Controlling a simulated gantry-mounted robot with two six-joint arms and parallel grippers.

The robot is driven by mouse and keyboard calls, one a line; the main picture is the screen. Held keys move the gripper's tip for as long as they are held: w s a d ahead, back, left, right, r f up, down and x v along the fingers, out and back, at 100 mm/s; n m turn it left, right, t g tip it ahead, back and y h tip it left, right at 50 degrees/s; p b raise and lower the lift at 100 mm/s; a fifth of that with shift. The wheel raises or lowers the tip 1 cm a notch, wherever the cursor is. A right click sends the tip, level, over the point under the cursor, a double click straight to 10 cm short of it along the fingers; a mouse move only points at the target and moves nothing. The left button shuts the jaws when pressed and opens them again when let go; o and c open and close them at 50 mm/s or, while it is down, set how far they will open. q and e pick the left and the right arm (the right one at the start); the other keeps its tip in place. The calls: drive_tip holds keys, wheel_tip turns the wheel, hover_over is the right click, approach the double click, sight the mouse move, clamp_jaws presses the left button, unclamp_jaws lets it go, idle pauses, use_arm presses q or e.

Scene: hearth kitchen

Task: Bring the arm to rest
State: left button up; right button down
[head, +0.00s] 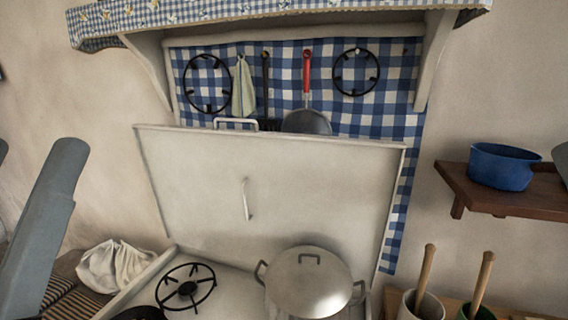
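A grey link of my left arm (50,215) stands at the left edge, clear of the stove.
A lidded pot (309,283) and a black burner grate (187,288) are on the stove. A blue pot (500,166) stands on the wooden shelf (500,200) at right. A white cloth (115,266) lies at left. Wooden handles (425,268) stick up from containers at lower right.

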use_arm(q)
wheel_tip(320, 180, up, 31)
drive_tip(key=p, duration=2.7)
drive_tip(key=shift+f+p, duration=0.15)
drive_tip(key=shift+p, duration=0.15)
use_arm(e)
wheel_tip(320, 180, up, 31)
drive_tip(key=shift+f, duration=0.15)
